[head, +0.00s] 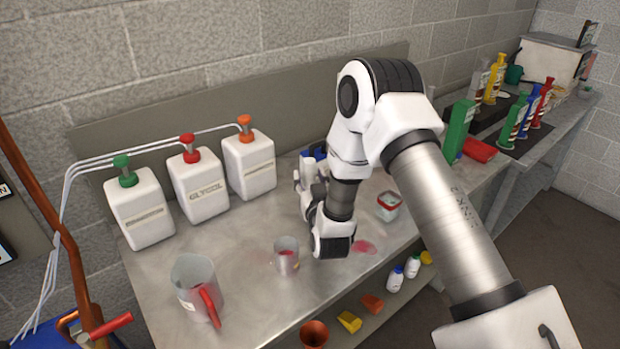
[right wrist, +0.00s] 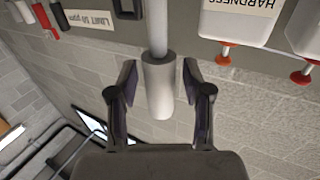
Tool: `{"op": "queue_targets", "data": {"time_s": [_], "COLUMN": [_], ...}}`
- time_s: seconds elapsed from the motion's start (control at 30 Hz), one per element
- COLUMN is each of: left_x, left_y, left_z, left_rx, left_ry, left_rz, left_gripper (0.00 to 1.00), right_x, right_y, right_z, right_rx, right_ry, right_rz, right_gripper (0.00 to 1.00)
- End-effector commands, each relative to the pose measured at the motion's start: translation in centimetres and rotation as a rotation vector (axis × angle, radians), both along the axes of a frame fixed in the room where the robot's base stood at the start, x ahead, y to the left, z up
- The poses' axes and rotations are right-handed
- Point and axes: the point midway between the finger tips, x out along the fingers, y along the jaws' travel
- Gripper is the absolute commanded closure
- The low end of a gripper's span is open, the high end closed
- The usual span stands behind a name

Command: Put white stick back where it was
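The white stick (right wrist: 159,82), a thin rod with a thicker grey-white cylindrical part, stands between the fingers of my right gripper (right wrist: 160,88) in the right wrist view. A narrow gap shows on each side between it and the dark fingers, so the gripper looks open around it. In the head view my right gripper (head: 308,178) is over the bench, right of the white jugs, with a white upright piece at it that may be the stick; the arm hides much there. My left gripper is not in view.
White jugs with green, red and orange caps (head: 250,163) line the back of the metal bench (head: 245,285). A large jug with a red handle (head: 194,285) and a small cup (head: 286,256) stand in front. A red-rimmed container (head: 388,206) is right of my wrist.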

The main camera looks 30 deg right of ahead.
Motion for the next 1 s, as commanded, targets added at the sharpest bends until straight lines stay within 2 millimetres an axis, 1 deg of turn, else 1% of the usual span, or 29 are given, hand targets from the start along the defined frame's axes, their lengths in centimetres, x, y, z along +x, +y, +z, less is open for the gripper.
{"op": "queue_targets", "data": {"time_s": [0.27,0.37,0.4,0.43,0.47,0.7,0.8,0.9,1.0], "left_x": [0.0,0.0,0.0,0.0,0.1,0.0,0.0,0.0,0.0], "left_y": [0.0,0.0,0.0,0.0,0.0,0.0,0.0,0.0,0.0], "left_z": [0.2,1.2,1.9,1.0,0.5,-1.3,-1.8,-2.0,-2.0], "left_rx": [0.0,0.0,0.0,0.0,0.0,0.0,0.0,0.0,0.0], "left_ry": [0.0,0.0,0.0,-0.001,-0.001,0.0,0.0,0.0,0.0], "left_rz": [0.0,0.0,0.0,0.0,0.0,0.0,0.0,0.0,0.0], "left_gripper": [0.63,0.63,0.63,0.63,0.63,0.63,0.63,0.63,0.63], "right_x": [0.0,0.0,0.0,-0.6,-1.2,-7.2,-9.3,-10.5,-11.1], "right_y": [0.0,0.0,0.0,0.3,0.6,3.1,3.9,4.4,4.6], "right_z": [0.2,1.3,2.1,1.2,0.9,0.7,0.8,0.9,1.1], "right_rx": [0.0,0.0,0.0,0.0,0.001,-0.001,-0.002,-0.001,-0.001], "right_ry": [0.0,-0.001,-0.001,0.002,0.002,0.005,0.004,0.001,-0.001], "right_rz": [0.0,0.0,0.0,0.001,0.002,0.003,0.003,0.002,0.0], "right_gripper": [0.46,0.46,0.46,0.46,0.46,0.46,0.46,0.46,0.46]}}
